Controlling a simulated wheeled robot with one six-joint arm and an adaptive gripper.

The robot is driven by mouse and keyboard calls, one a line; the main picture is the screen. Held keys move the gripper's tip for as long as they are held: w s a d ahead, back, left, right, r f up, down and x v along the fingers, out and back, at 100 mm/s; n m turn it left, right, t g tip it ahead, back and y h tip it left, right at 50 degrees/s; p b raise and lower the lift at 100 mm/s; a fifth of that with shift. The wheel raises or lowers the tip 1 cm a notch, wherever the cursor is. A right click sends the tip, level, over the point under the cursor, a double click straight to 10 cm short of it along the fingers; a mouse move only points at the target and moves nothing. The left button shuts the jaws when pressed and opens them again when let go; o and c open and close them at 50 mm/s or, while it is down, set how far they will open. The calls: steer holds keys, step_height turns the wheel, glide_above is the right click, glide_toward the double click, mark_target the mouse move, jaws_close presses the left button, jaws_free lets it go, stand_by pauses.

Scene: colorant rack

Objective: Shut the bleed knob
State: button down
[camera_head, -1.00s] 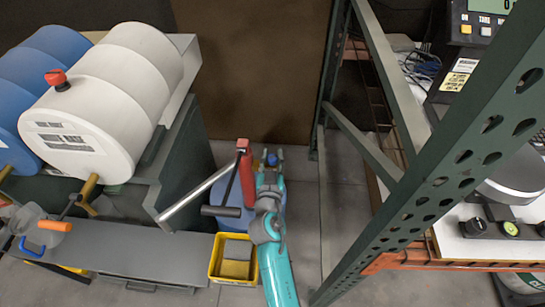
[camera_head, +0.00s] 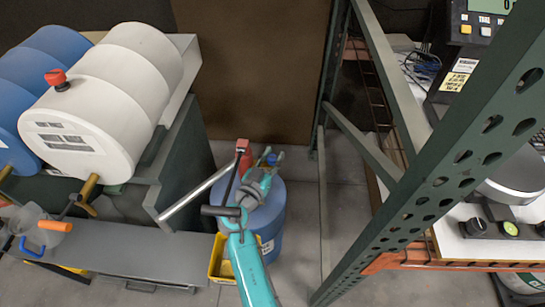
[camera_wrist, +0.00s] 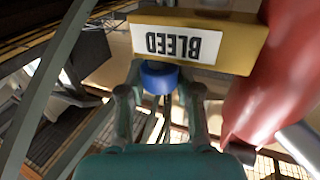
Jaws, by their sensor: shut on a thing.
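The bleed knob is a small blue knob (camera_wrist: 160,77) just below a yellow block with an upside-down BLEED label (camera_wrist: 176,42) in the wrist view. My gripper (camera_wrist: 158,90) has one finger on each side of the knob and is shut on it. In the head view my gripper (camera_head: 270,164) reaches the blue knob (camera_head: 271,158) on top of the blue drum (camera_head: 270,215), right beside the red pump (camera_head: 243,160). The knob is partly hidden by the fingers, and its turn angle cannot be read.
The pump's black-gripped handle (camera_head: 220,211) and a pale pipe (camera_head: 193,195) lie close left of my arm. A yellow bin (camera_head: 217,262) stands at the drum's front left. A green rack post (camera_head: 430,150) rises at right. White and blue drums (camera_head: 110,100) fill the left.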

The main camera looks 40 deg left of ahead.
mark_target(270, 161)
steer(key=shift+h, duration=0.3)
steer(key=c, duration=0.8)
jaws_free()
steer(key=s, duration=0.5)
steer(key=s+d, duration=0.1)
steer(key=s, duration=0.1)
steer(key=shift+s, duration=0.2)
steer(key=shift+s, duration=0.1)
